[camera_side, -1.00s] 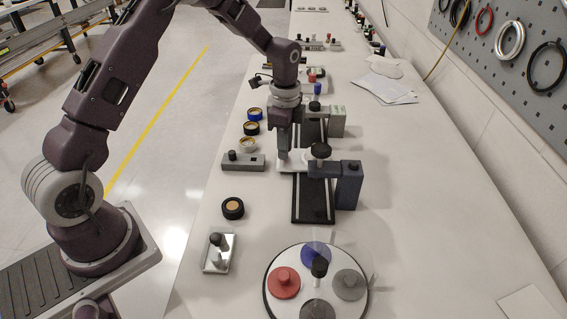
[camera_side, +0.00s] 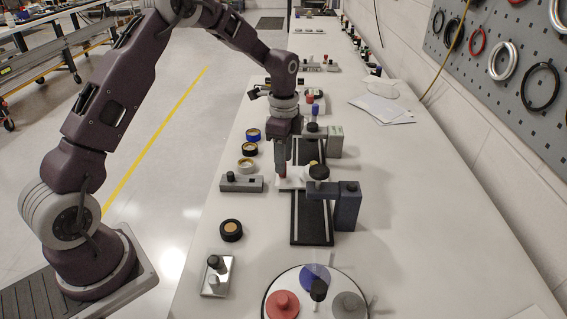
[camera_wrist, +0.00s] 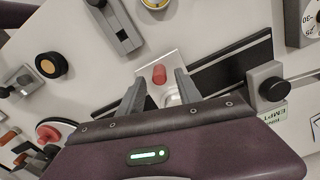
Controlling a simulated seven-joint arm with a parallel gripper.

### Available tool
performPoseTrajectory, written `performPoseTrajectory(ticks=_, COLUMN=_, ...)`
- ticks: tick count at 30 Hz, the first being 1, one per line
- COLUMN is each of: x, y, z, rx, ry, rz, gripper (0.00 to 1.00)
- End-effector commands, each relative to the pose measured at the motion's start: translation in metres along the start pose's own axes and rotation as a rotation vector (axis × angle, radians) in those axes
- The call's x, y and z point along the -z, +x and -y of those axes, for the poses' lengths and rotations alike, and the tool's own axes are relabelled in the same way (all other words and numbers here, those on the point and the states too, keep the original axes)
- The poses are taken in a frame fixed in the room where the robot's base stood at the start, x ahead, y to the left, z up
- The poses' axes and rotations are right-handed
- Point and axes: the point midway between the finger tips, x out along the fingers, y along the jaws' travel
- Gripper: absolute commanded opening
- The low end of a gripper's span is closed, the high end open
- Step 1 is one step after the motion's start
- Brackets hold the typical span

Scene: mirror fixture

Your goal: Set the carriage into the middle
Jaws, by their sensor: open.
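In the side view the carriage (camera_side: 292,183) is partly hidden by my gripper (camera_side: 282,172) and beside a dark bracket. A round silver part shows close to the right finger. The rail (camera_side: 312,222) runs on both sides of the carriage in the side view.
A dark bracket (camera_side: 347,205) with a black knob (camera_side: 319,172) overhangs the rail near the carriage. A grey bracket (camera_side: 335,141) stands farther back. A grey block (camera_side: 241,184) stands left. A round tray (camera_side: 340,279) with coloured discs is in front.

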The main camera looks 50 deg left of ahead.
Motion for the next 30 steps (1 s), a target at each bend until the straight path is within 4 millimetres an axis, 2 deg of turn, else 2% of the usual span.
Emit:
performPoseTrajectory(ticks=3, x=0.000, y=-0.026, z=0.001, rx=0.004, ry=-0.001, rz=-0.002, gripper=0.41)
performPoseTrajectory(ticks=6, x=0.000, y=-0.042, z=0.001, rx=0.002, ry=-0.001, rz=-0.001, gripper=0.41)
performPoseTrajectory(ticks=10, x=0.000, y=-0.051, z=0.000, rx=0.001, ry=-0.001, rz=-0.001, gripper=0.41)
performPoseTrajectory(ticks=17, x=0.000, y=-0.051, z=0.000, rx=0.000, ry=-0.001, rz=0.000, gripper=0.41)
performPoseTrajectory(ticks=20, x=0.001, y=-0.070, z=-0.010, rx=0.023, ry=-0.035, rz=-0.004, gripper=0.41)
performPoseTrajectory(ticks=23, x=-0.001, y=-0.122, z=-0.046, rx=0.092, ry=-0.160, rz=-0.022, gripper=0.41)
performPoseTrajectory(ticks=24, x=-0.005, y=-0.145, z=-0.068, rx=0.126, ry=-0.235, rz=-0.039, gripper=0.41)
performPoseTrajectory(ticks=26, x=-0.012, y=-0.175, z=-0.105, rx=0.173, ry=-0.353, rz=-0.075, gripper=0.41)
performPoseTrajectory(ticks=27, x=-0.018, y=-0.190, z=-0.131, rx=0.200, ry=-0.431, rz=-0.104, gripper=0.41)
performPoseTrajectory(ticks=30, x=-0.038, y=-0.213, z=-0.194, rx=0.252, ry=-0.627, rz=-0.197, gripper=0.41)
